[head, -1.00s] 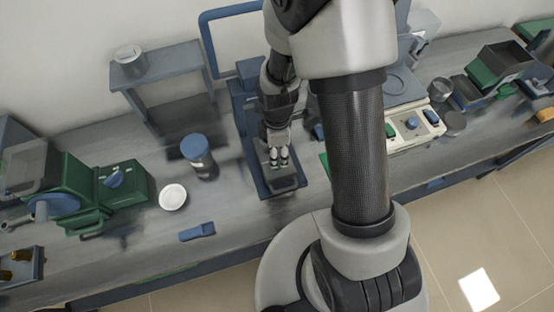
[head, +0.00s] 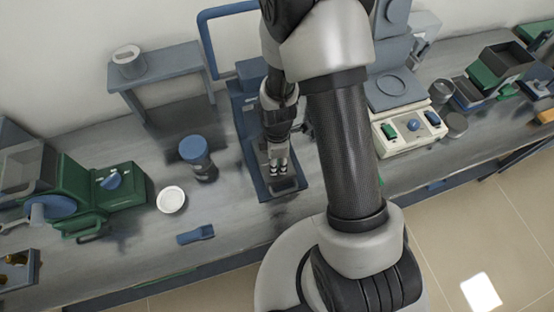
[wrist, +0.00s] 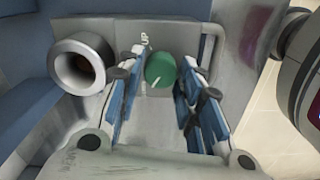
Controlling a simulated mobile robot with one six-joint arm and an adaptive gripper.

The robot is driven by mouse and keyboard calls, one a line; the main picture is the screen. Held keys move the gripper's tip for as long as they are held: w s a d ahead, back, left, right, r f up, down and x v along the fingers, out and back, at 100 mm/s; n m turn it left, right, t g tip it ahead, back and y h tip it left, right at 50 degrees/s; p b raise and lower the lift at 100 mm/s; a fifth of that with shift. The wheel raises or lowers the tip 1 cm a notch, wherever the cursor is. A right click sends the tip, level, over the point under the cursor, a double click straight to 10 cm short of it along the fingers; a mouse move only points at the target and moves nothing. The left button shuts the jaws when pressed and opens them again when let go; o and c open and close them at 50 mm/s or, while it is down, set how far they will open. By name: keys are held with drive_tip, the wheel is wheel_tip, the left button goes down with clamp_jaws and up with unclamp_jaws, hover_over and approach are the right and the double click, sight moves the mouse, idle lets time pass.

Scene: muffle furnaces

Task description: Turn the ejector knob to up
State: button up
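The green ejector knob (wrist: 161,70) shows in the wrist view on the grey face of a machine, with a white line near its lower left edge. My gripper (wrist: 164,62) is open, its blue-padded fingers on the left and right of the knob. I cannot tell whether they touch it. In the head view my gripper (head: 278,168) points down over the front of the blue-framed machine (head: 287,192). The knob is hidden there.
A round metal tube end (wrist: 80,63) protrudes left of the knob in the wrist view. In the head view, a blue-lidded jar (head: 196,152), a white dish (head: 171,199) and a green machine (head: 105,190) stand to the left.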

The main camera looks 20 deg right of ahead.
drive_tip(key=c, duration=0.6)
drive_tip(key=m, duration=0.5)
drive_tip(key=shift+m+b, duration=0.3)
drive_tip(key=m, duration=0.6)
drive_tip(key=shift+w, duration=0.1)
drive_tip(key=m, duration=0.6)
drive_tip(key=shift+d+m+b, duration=0.1)
drive_tip(key=shift+m+b, duration=0.2)
drive_tip(key=shift+b, duration=0.1)
drive_tip(key=m, duration=0.5)
drive_tip(key=shift+m, duration=0.3)
